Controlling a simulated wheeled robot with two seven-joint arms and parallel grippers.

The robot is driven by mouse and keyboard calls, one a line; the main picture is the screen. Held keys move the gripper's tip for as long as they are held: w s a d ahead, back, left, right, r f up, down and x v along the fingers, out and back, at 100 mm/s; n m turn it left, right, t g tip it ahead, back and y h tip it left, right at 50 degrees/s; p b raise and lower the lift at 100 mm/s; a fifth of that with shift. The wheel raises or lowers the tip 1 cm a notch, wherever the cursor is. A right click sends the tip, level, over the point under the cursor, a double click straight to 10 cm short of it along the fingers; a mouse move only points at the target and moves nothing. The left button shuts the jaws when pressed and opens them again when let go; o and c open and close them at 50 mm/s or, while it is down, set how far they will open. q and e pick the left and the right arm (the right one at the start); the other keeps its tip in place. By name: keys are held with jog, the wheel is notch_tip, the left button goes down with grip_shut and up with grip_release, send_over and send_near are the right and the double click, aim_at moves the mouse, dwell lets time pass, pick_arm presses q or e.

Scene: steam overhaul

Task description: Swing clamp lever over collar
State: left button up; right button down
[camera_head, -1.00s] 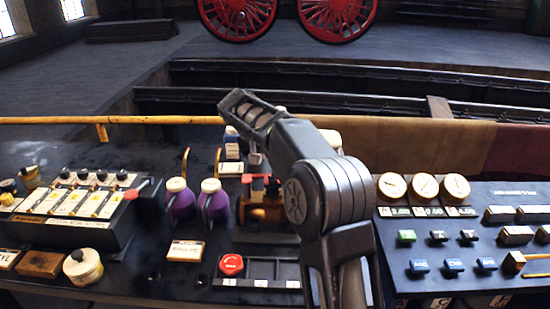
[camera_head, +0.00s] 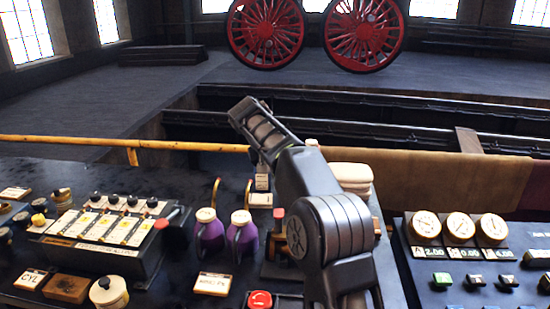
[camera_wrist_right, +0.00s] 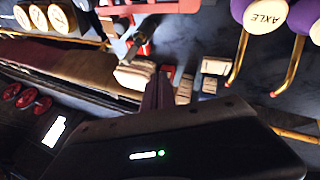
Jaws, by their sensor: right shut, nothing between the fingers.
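A red-topped fitting (camera_head: 278,222) stands on the bench just left of my right arm in the head view; the arm hides much of it. I cannot tell its lever from its collar there. In the right wrist view a red fitting (camera_wrist_right: 125,6) is cut off at the top edge. My right gripper (camera_wrist_right: 161,80) shows in the wrist view as dark fingers shut together, with nothing between them, apart from that fitting. In the head view my right arm reaches up over the bench and its fingers cannot be made out. My left gripper is not in view.
Two purple jugs (camera_head: 209,232) stand left of the fitting, with thin brass hooks (camera_head: 215,190) behind. A switch panel (camera_head: 100,235) with a red-tipped lever is at left, a gauge panel (camera_head: 460,238) at right. A red mushroom button (camera_head: 260,300) is at the front.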

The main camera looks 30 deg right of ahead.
jog(key=w+a+r, duration=0.2)
jog(key=r, duration=0.1)
jog(key=shift+p, duration=0.4)
